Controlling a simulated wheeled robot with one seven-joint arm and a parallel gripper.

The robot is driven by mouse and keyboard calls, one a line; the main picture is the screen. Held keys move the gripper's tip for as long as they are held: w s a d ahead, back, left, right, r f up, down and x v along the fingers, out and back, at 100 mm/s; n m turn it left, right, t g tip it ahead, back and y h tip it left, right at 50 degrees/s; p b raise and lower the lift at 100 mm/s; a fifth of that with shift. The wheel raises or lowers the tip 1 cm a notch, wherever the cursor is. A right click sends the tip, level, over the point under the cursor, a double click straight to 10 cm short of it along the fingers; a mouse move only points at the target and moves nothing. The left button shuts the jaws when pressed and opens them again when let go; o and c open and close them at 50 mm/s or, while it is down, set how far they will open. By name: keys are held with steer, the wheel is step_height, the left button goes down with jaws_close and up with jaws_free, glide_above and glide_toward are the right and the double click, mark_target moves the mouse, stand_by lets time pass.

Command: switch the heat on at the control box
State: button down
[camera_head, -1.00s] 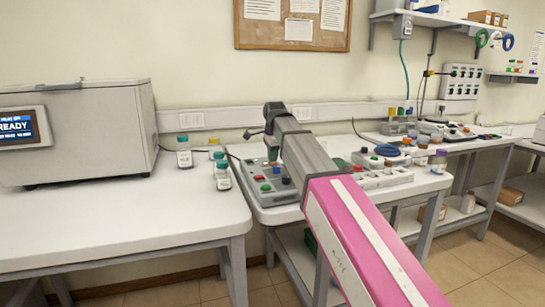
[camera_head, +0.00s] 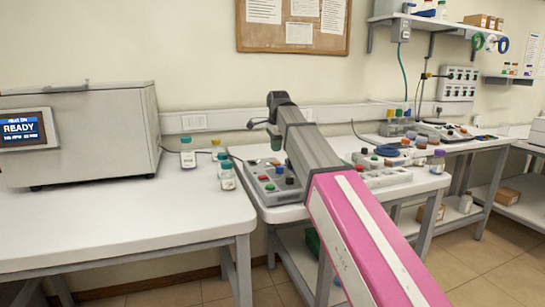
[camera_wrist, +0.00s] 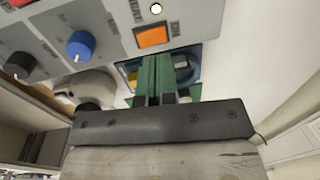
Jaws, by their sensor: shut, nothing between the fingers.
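The grey control box (camera_head: 258,173), with coloured knobs and buttons, stands on the middle table, partly hidden by my arm. In the wrist view its panel (camera_wrist: 112,48) fills the upper left, with a blue knob (camera_wrist: 81,45), a black knob (camera_wrist: 19,65) and an orange switch (camera_wrist: 152,37) beside the words HEAT and ON. My gripper (camera_wrist: 155,58) is shut and empty, its green fingers just below the switch in the picture and apparently apart from it. In the head view my gripper (camera_head: 276,143) hangs above the box's back edge.
Teal-capped bottles (camera_head: 188,155) stand near that table's right edge. Another panel box (camera_head: 385,177) with a blue coil stands right of my arm. The left tabletop's front is clear.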

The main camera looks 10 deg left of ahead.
step_height(320, 180, up, 10)
steer(key=w, duration=0.1)
steer(key=shift+a+f, duration=0.15)
steer(key=shift+a, duration=0.1)
